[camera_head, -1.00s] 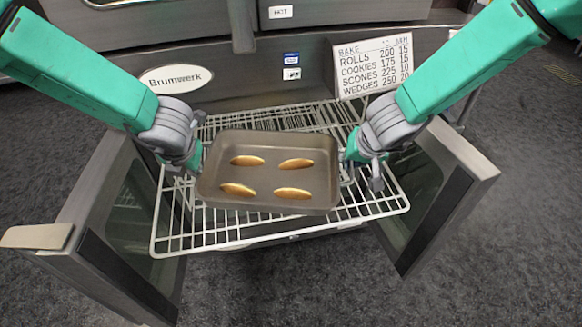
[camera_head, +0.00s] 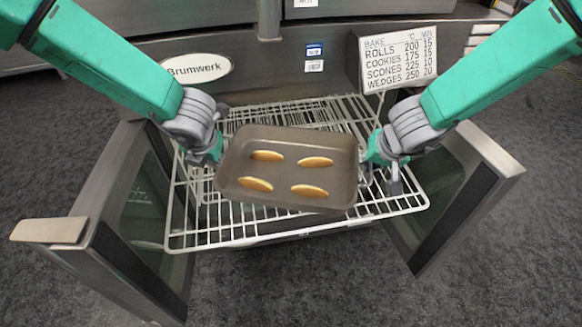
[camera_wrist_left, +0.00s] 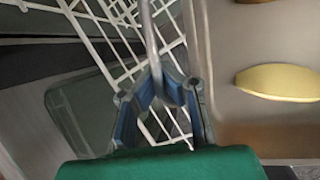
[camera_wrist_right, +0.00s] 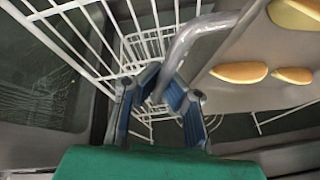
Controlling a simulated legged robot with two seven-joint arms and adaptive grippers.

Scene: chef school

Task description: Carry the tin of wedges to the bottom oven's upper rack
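The tin (camera_head: 287,173) is a grey-brown rectangular pan with several golden wedges (camera_head: 314,162) lying apart in it. It is over the white wire rack (camera_head: 250,232), which sticks out of the oven between open doors. My left gripper (camera_head: 211,150) is at the tin's left end; in the left wrist view its blue-padded fingers (camera_wrist_left: 160,82) close around a metal handle bar. My right gripper (camera_head: 378,150) is at the right end; in the right wrist view its fingers (camera_wrist_right: 163,88) close around a bent handle bar. The tin looks raised above the rack, but the gap is hard to judge.
Open oven doors (camera_head: 133,215) and (camera_head: 455,200) stand left and right of the rack. A Brumwerk sign (camera_head: 197,69) and a baking-times board (camera_head: 398,60) are on the oven front behind. Dark carpet (camera_head: 310,290) is clear in front.

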